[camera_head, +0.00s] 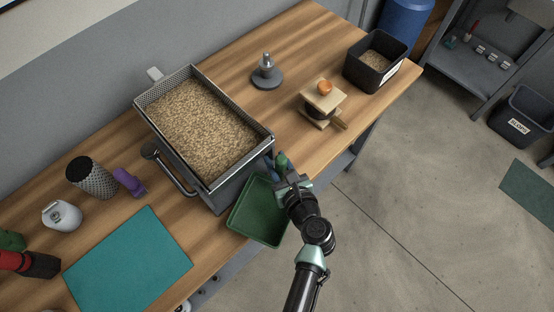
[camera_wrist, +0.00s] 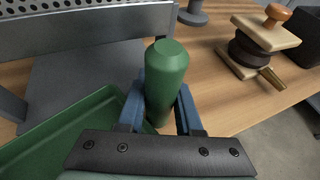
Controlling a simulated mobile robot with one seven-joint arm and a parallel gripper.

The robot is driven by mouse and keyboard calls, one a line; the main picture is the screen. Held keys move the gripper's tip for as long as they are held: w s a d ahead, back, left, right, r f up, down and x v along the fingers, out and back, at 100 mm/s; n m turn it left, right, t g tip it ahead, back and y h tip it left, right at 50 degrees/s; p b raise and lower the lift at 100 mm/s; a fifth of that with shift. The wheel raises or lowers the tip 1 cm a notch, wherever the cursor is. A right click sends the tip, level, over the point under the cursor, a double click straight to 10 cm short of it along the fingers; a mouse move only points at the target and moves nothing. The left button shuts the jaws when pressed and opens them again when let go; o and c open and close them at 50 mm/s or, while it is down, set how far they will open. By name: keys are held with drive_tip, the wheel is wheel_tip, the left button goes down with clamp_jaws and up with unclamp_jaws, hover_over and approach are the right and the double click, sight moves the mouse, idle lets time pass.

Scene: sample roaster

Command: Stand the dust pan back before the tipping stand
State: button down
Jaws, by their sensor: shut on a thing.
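The green dust pan (camera_head: 258,212) is at the table's front edge, right in front of the tipping stand (camera_head: 226,193). Part of the pan reaches out past the edge; I cannot tell whether it touches the table. My gripper (camera_head: 282,168) is shut on the pan's green handle, whose round end (camera_wrist: 166,68) stands up between the blue fingers in the wrist view. The pan's tray (camera_wrist: 62,135) shows at left there, beside the grey stand (camera_wrist: 75,85). A perforated metal tray (camera_head: 205,122) full of beans sits on top of the stand.
A teal mat (camera_head: 128,262) lies left of the stand, with a purple scoop (camera_head: 129,182) and a mesh cylinder (camera_head: 91,177) behind it. A wooden press (camera_head: 322,103), a grey weight-like piece (camera_head: 266,72) and a black bin (camera_head: 376,61) stand to the right.

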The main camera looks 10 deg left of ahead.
drive_tip(key=shift+f+b, duration=0.3)
drive_tip(key=shift+f, duration=0.25)
drive_tip(key=c, duration=0.6)
unclamp_jaws()
drive_tip(key=shift+r, duration=0.15)
